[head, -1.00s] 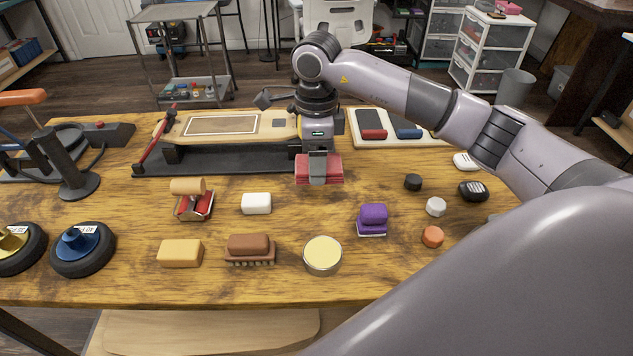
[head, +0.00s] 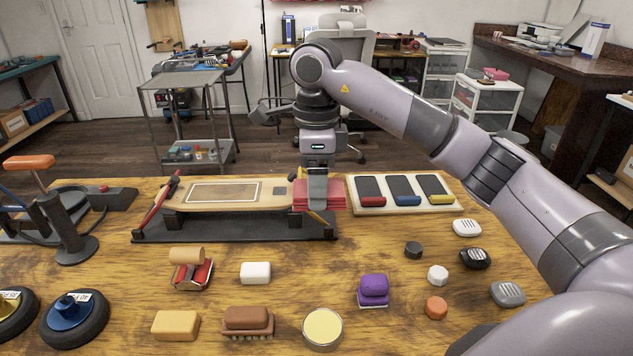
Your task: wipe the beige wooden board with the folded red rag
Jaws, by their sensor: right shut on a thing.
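The beige wooden board (head: 275,190) lies on a black stand (head: 200,226) at the back left of the workbench, with a framed rectangle on its top. My right gripper (head: 318,190) is shut on the folded red rag (head: 303,197), which shows on both sides of the fingers. The rag is at the board's right end and hides that end. I cannot tell whether it touches the board's top. My left gripper is not in view.
A red clamp bar (head: 158,208) stands at the stand's left end. A tray with three scrapers (head: 458,205) lies right of the rag. A purple-topped block (head: 373,290), a yellow tin (head: 322,328), brushes and small knobs occupy the front of the workbench (head: 100,290).

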